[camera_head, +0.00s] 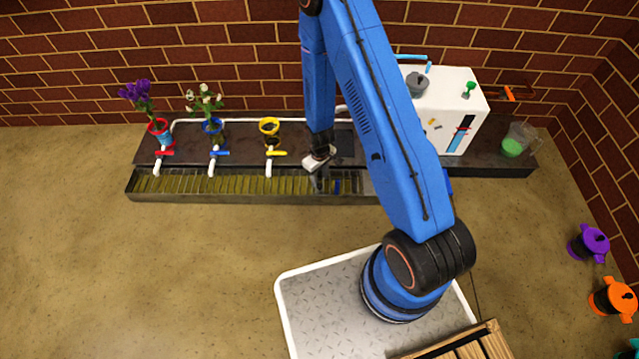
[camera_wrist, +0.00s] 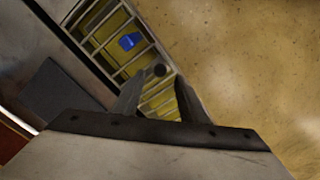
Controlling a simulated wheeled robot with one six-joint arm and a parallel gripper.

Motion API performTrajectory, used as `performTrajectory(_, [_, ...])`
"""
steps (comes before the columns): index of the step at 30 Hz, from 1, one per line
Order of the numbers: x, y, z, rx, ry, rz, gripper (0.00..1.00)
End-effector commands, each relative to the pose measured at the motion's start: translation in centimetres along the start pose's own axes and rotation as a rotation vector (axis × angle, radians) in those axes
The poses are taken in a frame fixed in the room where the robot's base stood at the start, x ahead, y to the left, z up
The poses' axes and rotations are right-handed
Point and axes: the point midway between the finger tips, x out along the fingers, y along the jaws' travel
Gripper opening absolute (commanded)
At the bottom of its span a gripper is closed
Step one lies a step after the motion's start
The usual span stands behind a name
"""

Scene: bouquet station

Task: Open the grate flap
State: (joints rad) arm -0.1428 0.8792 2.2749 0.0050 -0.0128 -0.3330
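The metal grate (camera_head: 230,186) runs along the front of the dark counter, over a trough with a yellowish bottom. In the wrist view, its bars (camera_wrist: 104,22) lie below my gripper (camera_wrist: 160,80). The two fingers are apart, with nothing held between them. A small dark round knob (camera_wrist: 160,70) shows between the fingertips; I cannot tell whether the fingers touch it. The flap's outline is not clear, and the grate looks flat here. In the head view, my gripper (camera_head: 318,181) is over the right part of the grate, partly hidden by my arm.
A blue object (camera_wrist: 130,41) shows at the bars. White taps with red (camera_head: 164,153), blue (camera_head: 218,153) and yellow (camera_head: 276,153) handles stand left of my gripper. Flower pots stand behind them. A white machine (camera_head: 455,95) and a pitcher (camera_head: 516,140) are right.

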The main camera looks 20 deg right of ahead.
Motion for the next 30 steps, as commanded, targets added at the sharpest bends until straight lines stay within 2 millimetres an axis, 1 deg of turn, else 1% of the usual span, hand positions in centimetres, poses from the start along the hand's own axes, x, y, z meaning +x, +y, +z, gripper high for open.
performTrajectory(1, [0.8,0.0,0.1,0.0,-0.003,-0.001,0.38])
performTrajectory(3, [1.7,0.0,0.1,0.0,-0.002,-0.001,0.38])
performTrajectory(9, [3.6,0.0,0.1,0.0,-0.002,0.0,0.38])
performTrajectory(15, [4.5,0.0,0.0,-0.001,0.0,0.0,0.38])
performTrajectory(23, [4.6,0.0,0.0,0.0,0.0,0.0,0.38])
performTrajectory(24, [4.6,0.0,0.0,0.0,0.0,0.0,0.36])
performTrajectory(26, [4.5,0.0,0.0,0.0,0.0,0.0,0.22])
performTrajectory(27, [4.5,0.0,0.0,0.0,0.0,0.0,0.12])
performTrajectory(28, [4.5,0.0,0.0,0.0,0.0,0.0,0.05])
performTrajectory(29, [4.5,0.0,0.0,0.0,0.0,0.0,0.0])
performTrajectory(30, [4.5,0.0,0.0,0.0,0.0,0.0,0.0])
